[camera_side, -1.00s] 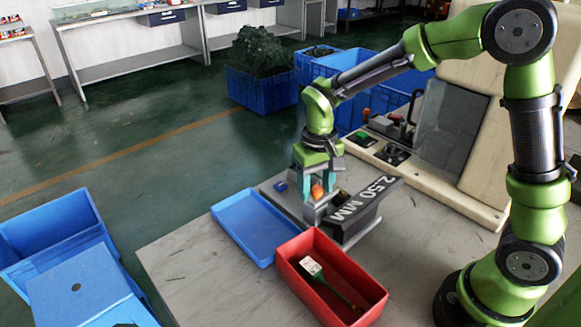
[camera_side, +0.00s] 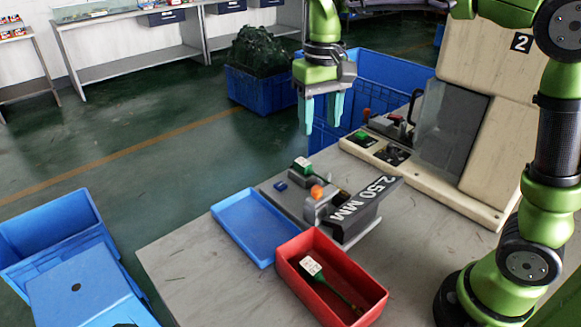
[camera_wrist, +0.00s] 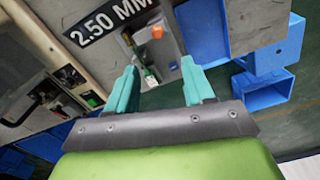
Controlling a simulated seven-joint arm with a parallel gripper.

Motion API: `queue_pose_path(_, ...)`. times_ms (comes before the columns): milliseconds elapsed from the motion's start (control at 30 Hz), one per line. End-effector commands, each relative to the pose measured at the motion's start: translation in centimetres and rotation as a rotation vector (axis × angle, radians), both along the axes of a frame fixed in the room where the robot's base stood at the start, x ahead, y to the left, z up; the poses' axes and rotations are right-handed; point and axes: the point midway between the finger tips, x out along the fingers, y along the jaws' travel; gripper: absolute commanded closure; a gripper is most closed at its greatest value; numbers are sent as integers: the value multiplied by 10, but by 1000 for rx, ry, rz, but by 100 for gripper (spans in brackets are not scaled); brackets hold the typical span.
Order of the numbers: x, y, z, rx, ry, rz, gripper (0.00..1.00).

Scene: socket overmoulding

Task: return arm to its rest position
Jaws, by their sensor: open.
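My gripper (camera_side: 321,112) is raised well above the table, with its two teal fingers pointing down. It is open and empty. In the wrist view my gripper (camera_wrist: 160,88) shows its fingers apart, with the fixture beyond them. The grey fixture labelled 2.50 MM (camera_side: 362,207) stands on the table, below the gripper. A dark green socket part with a pale face (camera_side: 302,165) sits at the back of the fixture, beside an orange knob (camera_side: 317,192). My gripper is apart from all of these.
A red bin (camera_side: 350,275) holds another green part with a white label (camera_side: 313,266). A blue tray (camera_side: 256,226) lies left of the fixture and is empty. A beige machine (camera_side: 435,175) stands behind right. Blue crates (camera_side: 378,80) are on the floor behind.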

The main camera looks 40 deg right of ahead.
Motion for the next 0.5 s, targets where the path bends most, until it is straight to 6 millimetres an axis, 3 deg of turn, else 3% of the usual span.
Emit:
queue_pose_path(333,4,-1,-1,-3,-22,7,48)
queue_pose_path(500,-9,-1,-19,29,-79,38,48)
